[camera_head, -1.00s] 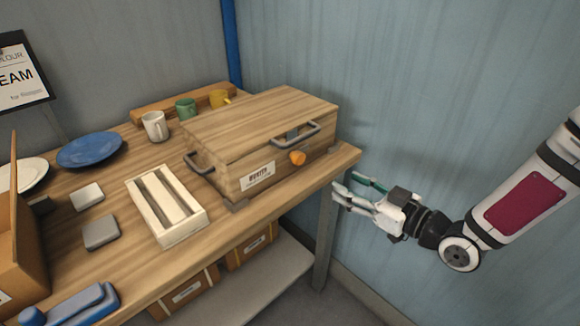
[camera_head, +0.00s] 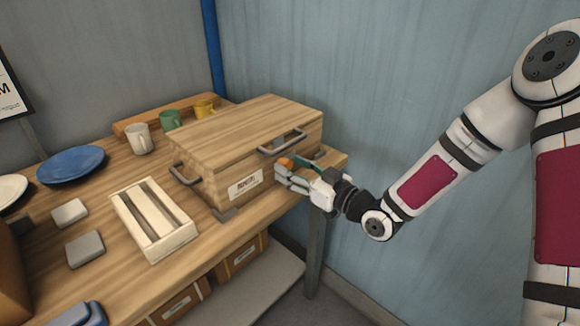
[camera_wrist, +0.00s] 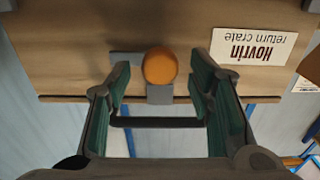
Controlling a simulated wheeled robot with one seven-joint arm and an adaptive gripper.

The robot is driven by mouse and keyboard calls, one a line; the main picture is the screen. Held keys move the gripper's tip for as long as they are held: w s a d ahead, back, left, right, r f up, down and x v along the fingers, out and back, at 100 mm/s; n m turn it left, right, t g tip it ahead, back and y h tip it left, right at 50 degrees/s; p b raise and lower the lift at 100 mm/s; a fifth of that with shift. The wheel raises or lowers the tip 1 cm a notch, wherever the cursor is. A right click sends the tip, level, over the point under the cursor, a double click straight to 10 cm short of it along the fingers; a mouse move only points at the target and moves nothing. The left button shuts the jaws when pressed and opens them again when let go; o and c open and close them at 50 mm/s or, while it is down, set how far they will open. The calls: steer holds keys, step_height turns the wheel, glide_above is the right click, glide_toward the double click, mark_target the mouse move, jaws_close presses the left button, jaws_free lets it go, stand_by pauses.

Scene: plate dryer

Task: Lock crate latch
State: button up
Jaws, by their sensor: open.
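The wooden crate (camera_head: 215,155) stands on the table with its lid down. Its orange latch knob (camera_head: 286,163) is on the front face below a grey handle (camera_head: 282,142). In the wrist view the knob (camera_wrist: 159,66) sits in front of a grey latch plate (camera_wrist: 160,94). My gripper (camera_head: 294,170) is at the crate's front right. In the wrist view my gripper (camera_wrist: 160,88) is open, with its green-padded fingers on either side of the knob. I cannot tell whether either finger touches it.
A white slotted rack (camera_head: 178,248), grey blocks (camera_head: 85,249) and a blue plate (camera_head: 71,164) are on the table left of the crate. Mugs (camera_head: 138,140) stand behind. A blue wall is close on the right. Boxes (camera_head: 241,256) sit on the shelf below.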

steer(key=shift+w+a, duration=0.4)
steer(key=shift+a, duration=0.1)
steer(key=c, duration=1.1)
steer(key=shift+c, duration=0.2)
